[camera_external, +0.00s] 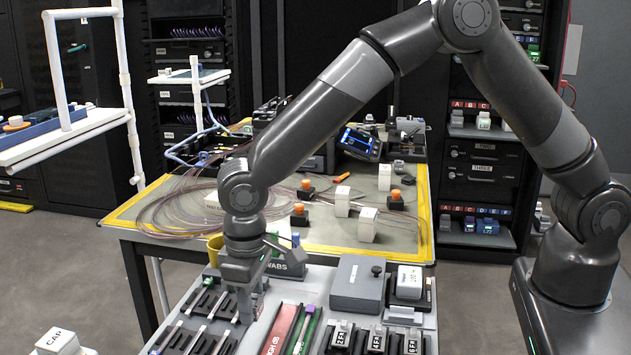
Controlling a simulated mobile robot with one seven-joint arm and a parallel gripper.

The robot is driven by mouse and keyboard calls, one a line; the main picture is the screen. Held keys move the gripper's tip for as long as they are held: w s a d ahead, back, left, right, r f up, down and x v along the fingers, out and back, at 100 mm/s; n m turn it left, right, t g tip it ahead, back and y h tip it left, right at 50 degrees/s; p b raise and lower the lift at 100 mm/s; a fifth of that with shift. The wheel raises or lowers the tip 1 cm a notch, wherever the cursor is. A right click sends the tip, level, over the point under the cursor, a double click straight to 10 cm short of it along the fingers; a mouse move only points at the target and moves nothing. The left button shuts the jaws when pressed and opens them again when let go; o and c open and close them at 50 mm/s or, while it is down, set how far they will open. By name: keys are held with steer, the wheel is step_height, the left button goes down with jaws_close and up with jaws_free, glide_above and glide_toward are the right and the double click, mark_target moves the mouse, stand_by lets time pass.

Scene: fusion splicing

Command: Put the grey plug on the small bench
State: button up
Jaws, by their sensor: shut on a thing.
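My gripper (247,300) points down over the left part of a grey-topped bench (320,275) in the foreground. Its fingers are shut on a small grey piece, which I take to be the grey plug; the fingers mostly hide it. I cannot tell whether the piece touches the bench top or the slotted holders beside it. The grey-topped bench is the smaller work surface in front of the yellow-edged table, but I cannot be sure it is the small bench.
Slotted holders (205,305) lie left of my gripper, red and green strips (285,328) to its right. A grey box (357,283) and labelled blocks (375,340) stand further right. Behind is the yellow-edged table (285,238) with fibre coils and white blocks. A white stand (65,138) is left.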

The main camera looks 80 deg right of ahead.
steer(key=shift+f, duration=1.85)
steer(key=shift+f, duration=0.1)
steer(key=o, duration=1)
steer(key=shift+c, duration=0.2)
